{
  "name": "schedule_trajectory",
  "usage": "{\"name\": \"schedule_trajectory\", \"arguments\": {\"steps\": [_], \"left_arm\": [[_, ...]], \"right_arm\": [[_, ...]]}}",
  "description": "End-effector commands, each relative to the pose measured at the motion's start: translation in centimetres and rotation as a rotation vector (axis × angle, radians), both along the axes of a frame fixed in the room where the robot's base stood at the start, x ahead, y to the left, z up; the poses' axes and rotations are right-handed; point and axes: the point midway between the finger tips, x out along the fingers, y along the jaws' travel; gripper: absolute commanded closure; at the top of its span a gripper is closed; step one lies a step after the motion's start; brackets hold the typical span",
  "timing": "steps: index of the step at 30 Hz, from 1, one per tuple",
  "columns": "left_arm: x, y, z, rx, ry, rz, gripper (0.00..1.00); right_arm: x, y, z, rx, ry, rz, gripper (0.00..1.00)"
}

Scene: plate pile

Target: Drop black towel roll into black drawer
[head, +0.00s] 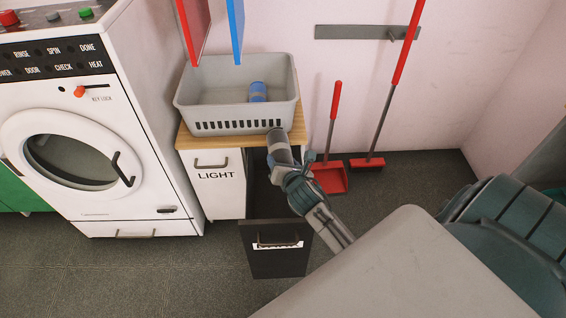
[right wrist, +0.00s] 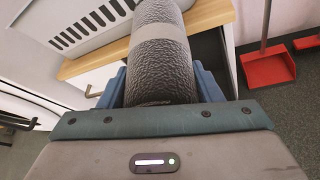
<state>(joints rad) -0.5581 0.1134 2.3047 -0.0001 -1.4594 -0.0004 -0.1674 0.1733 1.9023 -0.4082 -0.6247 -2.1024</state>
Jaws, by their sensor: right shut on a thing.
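My right gripper (head: 284,160) is shut on the black towel roll (head: 278,143), a dark textured roll with a grey band. The roll also fills the middle of the right wrist view (right wrist: 160,65), between the two blue fingers. The black drawer (head: 276,250) is pulled out from the cabinet, its dark front low and its label partly hidden by the handle. In the head view the roll and gripper appear above the back part of the drawer opening, near the wooden top's edge. Most of the drawer's inside is hidden or dark. My left gripper is not in view.
A grey basket (head: 190,108) with a blue roll (head: 258,91) stands on the wooden cabinet top (head: 187,139). The white LIGHT drawer (head: 214,186) is shut beside the black one. A washing machine (head: 95,190) is at left; a red dustpan (head: 329,178) is at right.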

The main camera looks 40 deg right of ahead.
Motion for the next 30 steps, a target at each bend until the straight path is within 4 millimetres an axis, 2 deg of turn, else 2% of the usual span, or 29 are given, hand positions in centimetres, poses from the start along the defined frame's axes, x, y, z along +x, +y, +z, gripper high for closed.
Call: {"name": "schedule_trajectory", "arguments": {"steps": [10, 11, 14, 24, 30], "left_arm": [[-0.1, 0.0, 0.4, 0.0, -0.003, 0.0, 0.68], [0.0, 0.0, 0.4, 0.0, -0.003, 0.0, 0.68], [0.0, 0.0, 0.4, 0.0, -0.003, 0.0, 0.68], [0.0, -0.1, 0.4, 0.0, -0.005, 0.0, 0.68], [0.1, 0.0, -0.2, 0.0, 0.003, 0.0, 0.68]], "right_arm": [[0.0, 0.0, 0.0, 0.0, -0.001, 0.0, 0.69], [0.0, 0.0, 0.0, 0.0, -0.001, 0.0, 0.36], [0.0, 0.0, 0.0, 0.0, -0.001, 0.0, 0.16], [-0.3, 0.1, 0.0, 0.0, 0.001, 0.0, 0.16], [-2.9, 0.9, 1.1, 0.002, 0.001, 0.0, 0.16]]}}
